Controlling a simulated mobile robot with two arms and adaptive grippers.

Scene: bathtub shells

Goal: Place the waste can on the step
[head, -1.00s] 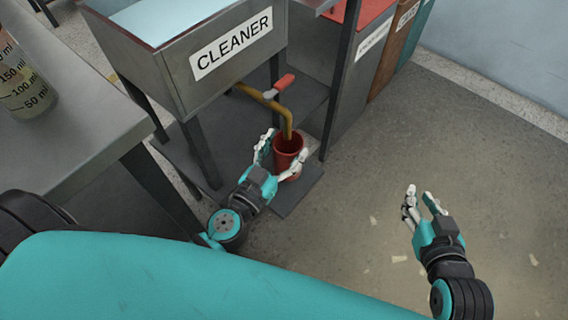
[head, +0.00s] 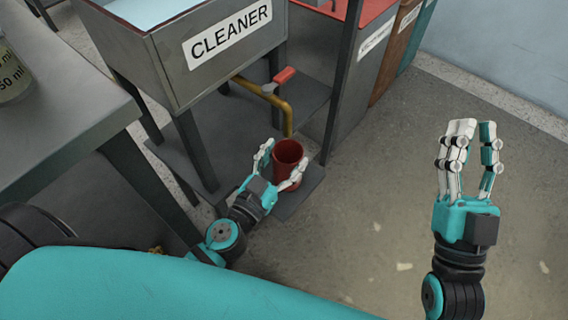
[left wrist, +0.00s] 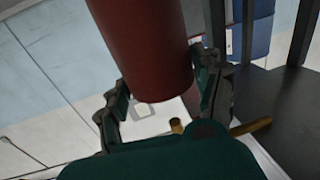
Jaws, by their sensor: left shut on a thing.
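The red waste can (head: 289,165) stands upright below the yellow pipe, over the front corner of the dark grey step (head: 304,194). Whether its base touches the step is hard to tell. My left gripper (head: 279,168) is shut on the can, with fingers on both sides of it. In the left wrist view, the can (left wrist: 151,50) fills the space between the fingers (left wrist: 160,85). My right gripper (head: 474,128) is raised over the floor at the right, empty, with its fingers apart.
The CLEANER tank (head: 185,60) stands above the step on dark legs. The yellow pipe (head: 272,95) with a red handle (head: 284,75) hangs just behind the can. A grey table (head: 65,120) stands at left. Open floor (head: 400,180) lies to the right.

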